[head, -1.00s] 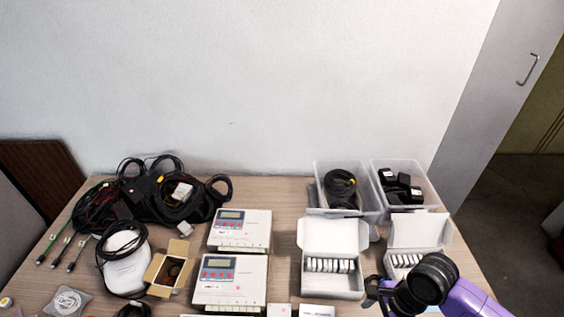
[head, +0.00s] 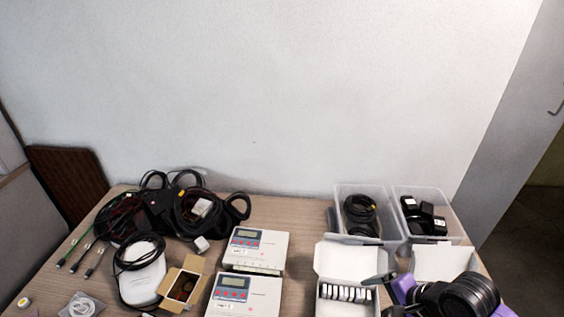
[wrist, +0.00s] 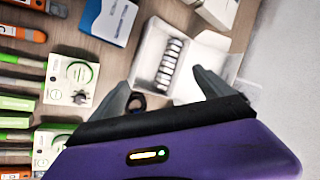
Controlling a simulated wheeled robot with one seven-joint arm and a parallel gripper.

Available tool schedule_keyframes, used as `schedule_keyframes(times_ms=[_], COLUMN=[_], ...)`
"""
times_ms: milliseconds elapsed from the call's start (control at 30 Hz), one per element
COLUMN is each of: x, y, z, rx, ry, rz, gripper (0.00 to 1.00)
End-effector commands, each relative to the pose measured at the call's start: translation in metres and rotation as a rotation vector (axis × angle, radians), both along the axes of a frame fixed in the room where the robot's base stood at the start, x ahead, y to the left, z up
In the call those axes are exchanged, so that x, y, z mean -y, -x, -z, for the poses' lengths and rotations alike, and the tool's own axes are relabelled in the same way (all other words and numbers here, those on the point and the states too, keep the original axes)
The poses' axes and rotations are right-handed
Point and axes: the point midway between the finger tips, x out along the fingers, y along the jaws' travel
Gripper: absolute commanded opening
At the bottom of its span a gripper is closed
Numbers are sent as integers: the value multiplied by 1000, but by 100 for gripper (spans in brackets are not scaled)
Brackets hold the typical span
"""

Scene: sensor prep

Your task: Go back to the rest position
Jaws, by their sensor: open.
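My gripper (wrist: 162,88) shows in the wrist view with its two grey fingers spread wide and nothing between them. In the head view my gripper (head: 385,293) is at the lower right, over the table's right front part. It hangs beside and partly in front of an open white box (head: 348,265) holding a row of white sensors (head: 345,292). The same box also shows beyond the fingers in the wrist view (wrist: 205,50). Contact with the box cannot be told.
Two clear bins (head: 368,235) with cables and black adapters stand at the back right. Two white controllers (head: 255,248) lie mid-table. Black cables (head: 160,210), a white device (head: 146,280) and a small brown carton (head: 182,283) are on the left. A wall (head: 280,90) rises behind.

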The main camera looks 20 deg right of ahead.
Motion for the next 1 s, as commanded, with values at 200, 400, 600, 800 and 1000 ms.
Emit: schedule_keyframes(times_ms=[200,400,600,800,1000], x=[-27,-54,-62,-57,-57], y=[-105,-158,-155,-119,-68], z=[-111,-233,-321,-339,-306], rx=[495,941,1258,1355,1282], ry=[131,303,512,718,916], rz=[-166,-198,-85,81,186], gripper=[91,91,91,91,91])
